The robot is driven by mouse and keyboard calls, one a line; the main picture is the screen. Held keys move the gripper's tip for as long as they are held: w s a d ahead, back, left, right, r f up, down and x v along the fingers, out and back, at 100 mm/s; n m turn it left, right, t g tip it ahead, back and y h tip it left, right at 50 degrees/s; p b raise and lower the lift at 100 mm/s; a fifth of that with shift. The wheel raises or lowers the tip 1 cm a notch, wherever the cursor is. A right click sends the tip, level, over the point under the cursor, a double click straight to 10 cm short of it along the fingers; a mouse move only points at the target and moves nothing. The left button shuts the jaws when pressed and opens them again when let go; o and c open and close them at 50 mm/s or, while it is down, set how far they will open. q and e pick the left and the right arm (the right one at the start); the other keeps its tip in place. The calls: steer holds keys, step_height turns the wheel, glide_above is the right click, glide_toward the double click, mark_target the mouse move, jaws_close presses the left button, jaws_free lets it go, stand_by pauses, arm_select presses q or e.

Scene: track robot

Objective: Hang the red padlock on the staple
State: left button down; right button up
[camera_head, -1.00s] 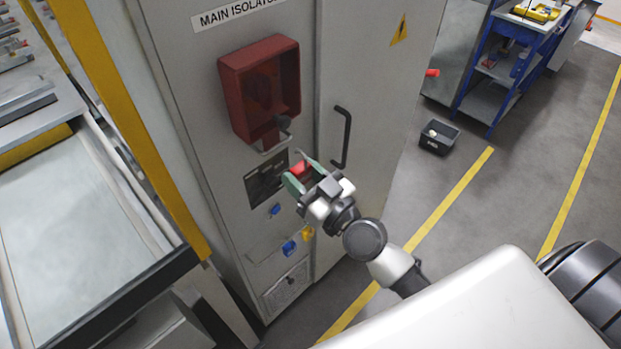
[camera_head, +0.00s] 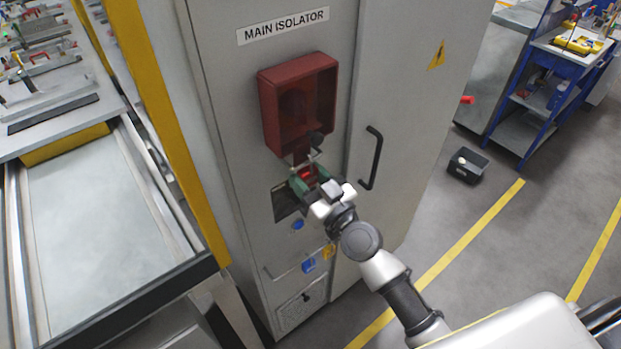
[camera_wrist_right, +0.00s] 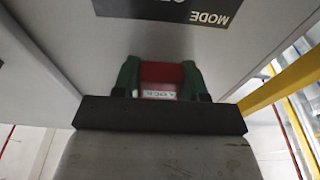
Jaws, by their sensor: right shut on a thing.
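The red padlock (camera_head: 307,174) is between the green fingers of my right gripper (camera_head: 304,181), which is shut on it. In the right wrist view the padlock's red body and white label (camera_wrist_right: 159,95) show between the green fingertips (camera_wrist_right: 160,72). The padlock is just below the red isolator box (camera_head: 299,103) on the grey cabinet. The staple (camera_head: 301,163) shows only as thin grey metal under the box, right above the padlock. I cannot tell whether the shackle touches it or is around it. My left gripper is not in view.
A black door handle (camera_head: 372,158) stands out to the right of the box. Below, blue locks (camera_head: 309,265) and a yellow lock (camera_head: 329,251) are at a rail on the cabinet. A yellow post (camera_head: 170,120) stands left. A black bin (camera_head: 467,165) is on the floor.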

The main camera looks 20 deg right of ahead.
steer(key=shift+f, duration=0.15)
steer(key=o, duration=1)
